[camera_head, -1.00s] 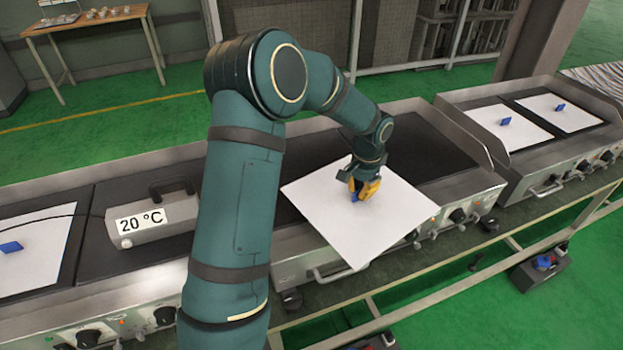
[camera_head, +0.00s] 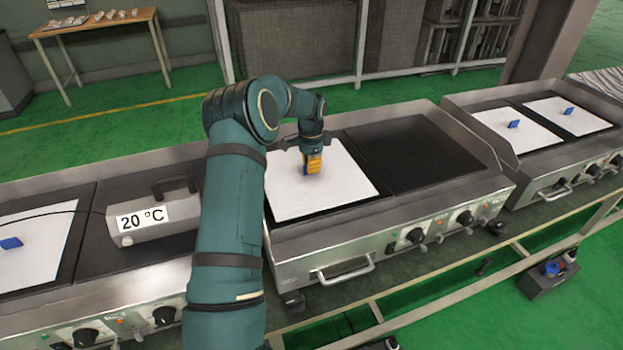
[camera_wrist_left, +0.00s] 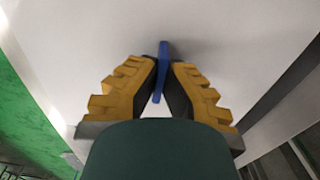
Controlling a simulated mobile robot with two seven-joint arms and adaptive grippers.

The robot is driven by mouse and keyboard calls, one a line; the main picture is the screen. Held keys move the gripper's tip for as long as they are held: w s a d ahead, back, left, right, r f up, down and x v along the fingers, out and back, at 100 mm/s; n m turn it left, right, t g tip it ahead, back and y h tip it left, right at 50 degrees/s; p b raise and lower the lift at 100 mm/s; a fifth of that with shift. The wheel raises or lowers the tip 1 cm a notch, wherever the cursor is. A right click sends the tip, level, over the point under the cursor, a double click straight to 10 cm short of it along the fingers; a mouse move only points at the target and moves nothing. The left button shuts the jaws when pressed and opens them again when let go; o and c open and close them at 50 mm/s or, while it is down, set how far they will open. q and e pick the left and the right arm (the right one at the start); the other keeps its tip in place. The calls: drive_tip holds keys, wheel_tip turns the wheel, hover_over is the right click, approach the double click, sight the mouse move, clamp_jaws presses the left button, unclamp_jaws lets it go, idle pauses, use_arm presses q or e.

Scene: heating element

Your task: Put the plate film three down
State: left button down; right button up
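A white plate film (camera_head: 335,190) lies over the left dark plate of the middle griddle, roughly lined up with it; I cannot tell whether it rests fully flat. My left gripper (camera_head: 312,168) is directly above it, with yellow fingers pointing down. In the left wrist view the fingers (camera_wrist_left: 160,85) close in on the film's upright blue handle (camera_wrist_left: 163,60), and the white film (camera_wrist_left: 230,40) fills most of the picture. The right dark plate (camera_head: 415,152) of the middle griddle is bare. My right gripper is not in view.
A grey device reading 20 °C (camera_head: 150,218) stands on the left griddle, beside another film with a blue tab (camera_head: 10,243). The right griddle carries two films (camera_head: 520,135) with blue tabs. A steel rail (camera_head: 480,268) runs along the front.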

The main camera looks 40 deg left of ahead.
sight(311, 177)
use_arm(q)
drive_tip(key=shift+f+b, duration=0.4)
drive_tip(key=shift+f, duration=1.85)
drive_tip(key=shift+f, duration=0.1)
drive_tip(key=c, duration=1.1)
unclamp_jaws()
drive_tip(key=shift+c, duration=0.2)
wheel_tip(311, 177, up, 12)
drive_tip(key=p, duration=0.2)
drive_tip(key=shift+p, duration=0.3)
